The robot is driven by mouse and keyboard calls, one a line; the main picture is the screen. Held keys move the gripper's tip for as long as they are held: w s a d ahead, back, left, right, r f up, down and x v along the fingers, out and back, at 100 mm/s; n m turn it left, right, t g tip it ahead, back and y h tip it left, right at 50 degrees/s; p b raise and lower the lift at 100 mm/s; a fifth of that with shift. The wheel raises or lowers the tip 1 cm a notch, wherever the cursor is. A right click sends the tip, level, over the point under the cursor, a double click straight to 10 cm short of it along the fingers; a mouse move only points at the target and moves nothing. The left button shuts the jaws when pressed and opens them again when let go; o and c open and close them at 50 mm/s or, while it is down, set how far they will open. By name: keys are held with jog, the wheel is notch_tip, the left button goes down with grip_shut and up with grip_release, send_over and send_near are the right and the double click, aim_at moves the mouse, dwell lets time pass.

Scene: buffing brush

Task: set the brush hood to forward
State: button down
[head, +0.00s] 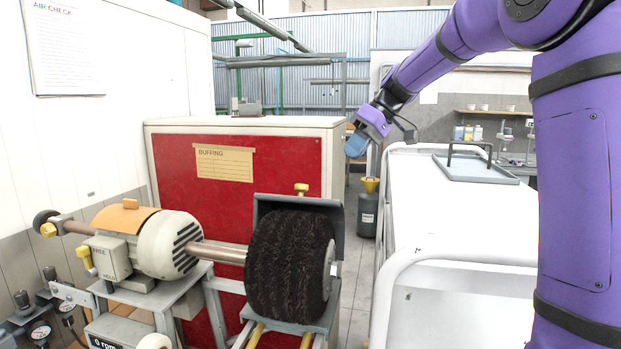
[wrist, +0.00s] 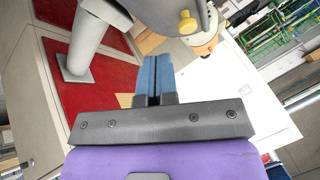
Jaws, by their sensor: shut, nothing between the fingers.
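The brush hood (head: 338,212) is a dark grey plate-like cover behind and over the top of the round dark brush (head: 288,255). A yellow knob (head: 301,188) stands on its top edge. In the wrist view a yellow knob (wrist: 187,21) shows beside a grey surface at the top; it looks like the hood's knob. My gripper (head: 356,145) has blue fingers and hangs above and to the right of the hood, apart from it. In the wrist view its fingertips (wrist: 153,60) are together, with nothing between them.
The motor (head: 167,245) and shaft sit left of the brush. A red-fronted buffing cabinet (head: 240,170) stands behind. A white cart (head: 450,215) with a grey tray stands at the right. A narrow floor strip lies between the brush and the cart, with a dark canister (head: 368,215) farther back.

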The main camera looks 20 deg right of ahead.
jog(key=w, duration=0.1)
jog(key=w+d, duration=0.1)
jog(key=w, duration=0.1)
jog(key=shift+w+f+n+y, duration=0.2)
jog(key=shift+w+n+y, duration=0.1)
send_over(319, 209)
jog(key=w+d, duration=0.2)
jog(key=d, duration=0.1)
jog(key=f, duration=0.8)
jog(key=shift+a, duration=0.25)
jog(key=shift+s+a+r, duration=0.2)
jog(key=shift+s+a, duration=0.1)
jog(key=shift+a, duration=0.2)
jog(key=shift+s+a+r, duration=0.15)
jog(key=shift+s+a, duration=0.1)
jog(key=shift+a, duration=0.25)
jog(key=shift+s+a+r, duration=0.1)
jog(key=shift+s+a, duration=0.25)
jog(key=shift+a, duration=0.3)
jog(key=shift+r, duration=0.1)
